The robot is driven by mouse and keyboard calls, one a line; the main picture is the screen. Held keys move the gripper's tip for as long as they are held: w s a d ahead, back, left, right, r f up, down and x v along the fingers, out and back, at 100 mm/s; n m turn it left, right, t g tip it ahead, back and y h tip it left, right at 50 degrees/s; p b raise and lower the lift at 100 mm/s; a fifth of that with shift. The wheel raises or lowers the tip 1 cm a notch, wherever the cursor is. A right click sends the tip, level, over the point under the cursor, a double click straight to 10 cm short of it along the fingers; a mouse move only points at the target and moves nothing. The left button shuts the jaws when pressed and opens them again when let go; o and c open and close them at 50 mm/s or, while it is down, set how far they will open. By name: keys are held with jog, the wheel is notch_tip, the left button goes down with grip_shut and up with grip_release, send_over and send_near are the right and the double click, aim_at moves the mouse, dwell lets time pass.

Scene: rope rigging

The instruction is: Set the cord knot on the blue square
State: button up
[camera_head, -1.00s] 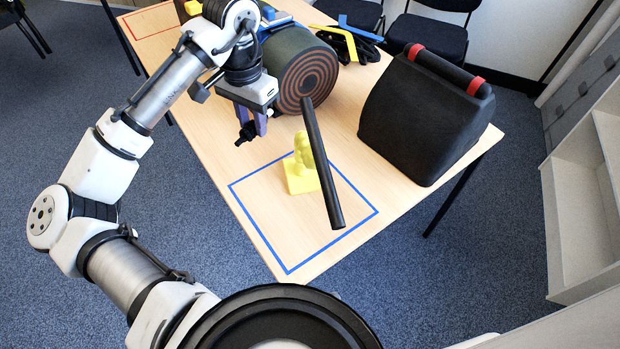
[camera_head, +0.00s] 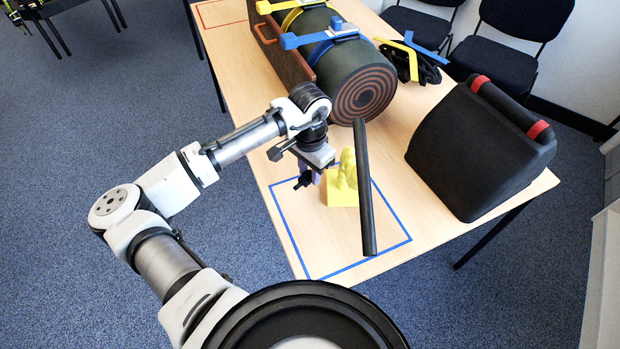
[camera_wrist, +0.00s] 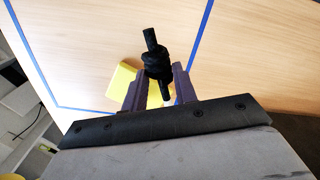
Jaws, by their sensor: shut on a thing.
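My gripper (camera_head: 312,178) has purple fingers, shut on a small black cord knot (camera_head: 302,183). The wrist view shows the cord knot (camera_wrist: 157,62) between the fingertips (camera_wrist: 155,78), its two stub ends pointing out along and away from the fingers. The blue square (camera_head: 291,236) is a taped outline on the table's near end. In the head view, the knot appears over the square's far left part; its height above the table is hard to tell. A yellow stand (camera_head: 341,193) is inside the square, right beside the gripper, with a long black bar (camera_head: 366,205) at it.
A black case (camera_head: 475,150) with red bands stands to the right. A large dark roll (camera_head: 340,70) with blue and yellow straps lies behind. A red outline (camera_head: 222,12) marks the far left of the wooden table (camera_head: 245,110). The square's near part is clear.

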aim_at(310, 175)
jog(key=shift+f, duration=2.15)
jog(key=o, duration=1)
jog(key=shift+c, duration=0.2)
notch_tip(310, 175, up, 12)
jog(key=shift+r+b, duration=0.1)
jog(key=shift+b, duration=0.4)
